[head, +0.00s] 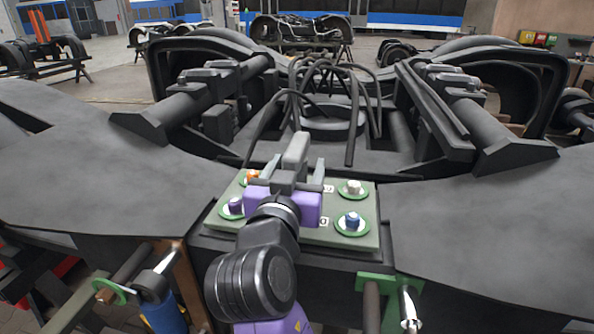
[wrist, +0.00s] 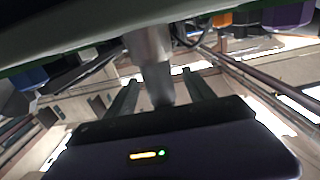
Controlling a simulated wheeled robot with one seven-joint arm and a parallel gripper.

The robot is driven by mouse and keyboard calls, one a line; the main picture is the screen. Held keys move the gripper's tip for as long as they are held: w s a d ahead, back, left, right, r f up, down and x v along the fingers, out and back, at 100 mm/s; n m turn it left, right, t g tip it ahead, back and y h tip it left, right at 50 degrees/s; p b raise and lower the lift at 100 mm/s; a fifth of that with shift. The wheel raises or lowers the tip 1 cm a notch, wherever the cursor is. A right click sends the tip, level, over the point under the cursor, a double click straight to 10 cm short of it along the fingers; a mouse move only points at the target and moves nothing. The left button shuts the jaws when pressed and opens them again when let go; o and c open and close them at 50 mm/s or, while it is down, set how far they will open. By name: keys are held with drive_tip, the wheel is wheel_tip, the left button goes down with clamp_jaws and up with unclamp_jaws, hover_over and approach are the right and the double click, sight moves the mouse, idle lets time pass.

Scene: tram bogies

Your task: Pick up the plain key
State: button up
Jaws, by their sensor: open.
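The plain grey key (head: 296,152) stands up from the green plate (head: 368,240), near its middle. My gripper (head: 296,172) is over the plate, open, with one finger on each side of the key. In the wrist view the key is a bare metal cylinder (wrist: 152,60) between the two dark fingers (wrist: 162,98), with gaps visible on both sides. The wrist view shows the plate edge (wrist: 90,48) along the top. The key's foot is hidden in the head view by my gripper.
Other keys stand in green rings: orange (head: 252,176), purple (head: 235,206), white (head: 353,187) and blue (head: 352,220). The dark bogie frame (head: 480,220) spreads around the plate, with black hoses (head: 352,110) behind it. Green brackets (head: 375,283) hang at the front.

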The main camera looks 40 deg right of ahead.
clamp_jaws()
drive_tip(key=shift+r, duration=0.2)
